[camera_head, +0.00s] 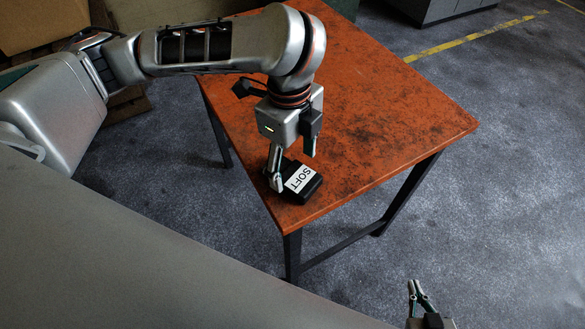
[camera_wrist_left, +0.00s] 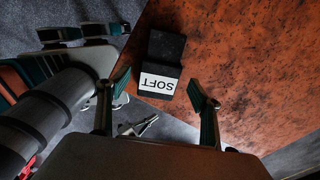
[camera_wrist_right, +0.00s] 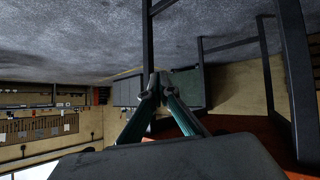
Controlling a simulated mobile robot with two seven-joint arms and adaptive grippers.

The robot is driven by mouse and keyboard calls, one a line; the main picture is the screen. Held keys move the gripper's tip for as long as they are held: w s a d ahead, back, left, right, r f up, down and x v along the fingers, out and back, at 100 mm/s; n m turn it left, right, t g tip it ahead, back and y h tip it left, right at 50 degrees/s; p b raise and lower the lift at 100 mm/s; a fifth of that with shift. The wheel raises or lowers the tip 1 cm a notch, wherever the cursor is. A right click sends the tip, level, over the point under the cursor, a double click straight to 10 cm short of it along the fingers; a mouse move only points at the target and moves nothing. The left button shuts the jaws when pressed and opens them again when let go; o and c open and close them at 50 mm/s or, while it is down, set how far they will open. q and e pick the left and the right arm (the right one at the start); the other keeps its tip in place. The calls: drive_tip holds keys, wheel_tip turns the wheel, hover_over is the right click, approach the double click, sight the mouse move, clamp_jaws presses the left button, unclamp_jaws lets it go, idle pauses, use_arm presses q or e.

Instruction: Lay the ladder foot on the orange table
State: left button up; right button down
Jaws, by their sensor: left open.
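The ladder foot (camera_head: 300,183) is a black block with a white label reading SOFT, and it lies on the orange table (camera_head: 400,115) near its front corner. In the left wrist view the ladder foot (camera_wrist_left: 166,48) lies at the table's edge, its label between the fingers in the picture. My left gripper (camera_head: 292,168) is open above the ladder foot, pointing down, and its fingers (camera_wrist_left: 159,82) show gaps to either side of the block. My right gripper (camera_head: 416,287) is low at the bottom right, away from the table; its empty fingertips (camera_wrist_right: 158,86) meet.
The tabletop is otherwise largely bare where it shows, partly hidden by my left arm. Dark table legs (camera_head: 405,195) and a crossbar stand below. Grey floor (camera_head: 500,200) lies open to the right. A grey cabinet (camera_head: 450,10) stands at the back.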

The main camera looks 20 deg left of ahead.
sight(292, 173)
use_arm(q)
wheel_tip(292, 173, up, 9)
drive_tip(key=p, duration=0.2)
drive_tip(key=shift+a+p, duration=0.15)
drive_tip(key=shift+p, duration=0.15)
drive_tip(key=shift+f, duration=0.1)
